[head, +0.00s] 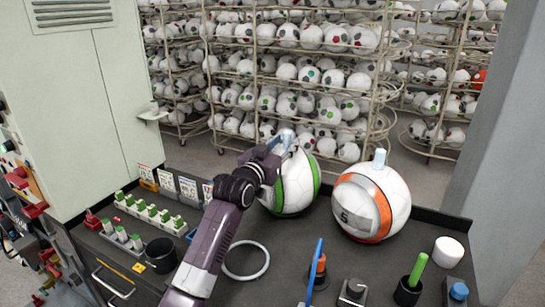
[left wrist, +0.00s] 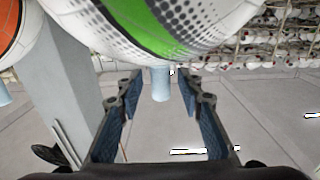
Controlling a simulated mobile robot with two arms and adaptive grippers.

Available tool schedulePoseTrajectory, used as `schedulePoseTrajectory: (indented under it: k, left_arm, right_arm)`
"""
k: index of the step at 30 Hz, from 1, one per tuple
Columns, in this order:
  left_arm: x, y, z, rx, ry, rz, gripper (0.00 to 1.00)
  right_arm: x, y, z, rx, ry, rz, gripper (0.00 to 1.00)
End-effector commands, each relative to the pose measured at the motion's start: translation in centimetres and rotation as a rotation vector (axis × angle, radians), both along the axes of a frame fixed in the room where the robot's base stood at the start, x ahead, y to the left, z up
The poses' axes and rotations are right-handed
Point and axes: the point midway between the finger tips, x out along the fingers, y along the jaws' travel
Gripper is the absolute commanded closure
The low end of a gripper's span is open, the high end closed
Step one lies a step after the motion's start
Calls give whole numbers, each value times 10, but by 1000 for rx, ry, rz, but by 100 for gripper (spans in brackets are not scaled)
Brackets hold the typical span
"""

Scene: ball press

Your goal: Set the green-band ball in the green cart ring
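The green-band ball (head: 298,183) is white with a green stripe and sits on the dark bench, left of an orange-band ball. A pale blue peg (head: 287,138) stands on its top. My left gripper (head: 279,147) is at that peg, partly covering the ball. In the left wrist view the ball (left wrist: 165,25) fills the top and its peg (left wrist: 160,84) shows between the spread fingers, with a gap on both sides. A pale grey ring (head: 246,260) lies empty on the bench; I see no green on it. I cannot make out a green cart ring. My right gripper is not in view.
The orange-band ball (head: 372,203) with its own peg stands close on the right. A black cup (head: 160,255), white cylinder (head: 448,252), green-handled cup (head: 408,289) and blue rod (head: 315,270) are on the bench. Ball-filled racks (head: 300,70) stand behind.

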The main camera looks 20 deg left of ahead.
Motion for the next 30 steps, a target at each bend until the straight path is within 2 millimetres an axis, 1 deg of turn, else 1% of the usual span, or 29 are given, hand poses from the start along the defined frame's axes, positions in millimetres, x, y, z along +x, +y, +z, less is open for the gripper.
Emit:
schedulePoseTrajectory:
  k: [1,9,15,21,30]
  left_arm:
    - [-9,2,-3,0,-1,1,66]
    - [-55,11,-3,0,0,0,66]
    - [-82,17,-2,-1,-1,1,66]
    - [-94,19,0,-1,0,1,66]
    - [-95,19,0,-1,0,1,66]
  right_arm:
    - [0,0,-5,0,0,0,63]
    - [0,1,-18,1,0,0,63]
    - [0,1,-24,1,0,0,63]
    - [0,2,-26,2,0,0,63]
    - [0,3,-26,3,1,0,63]
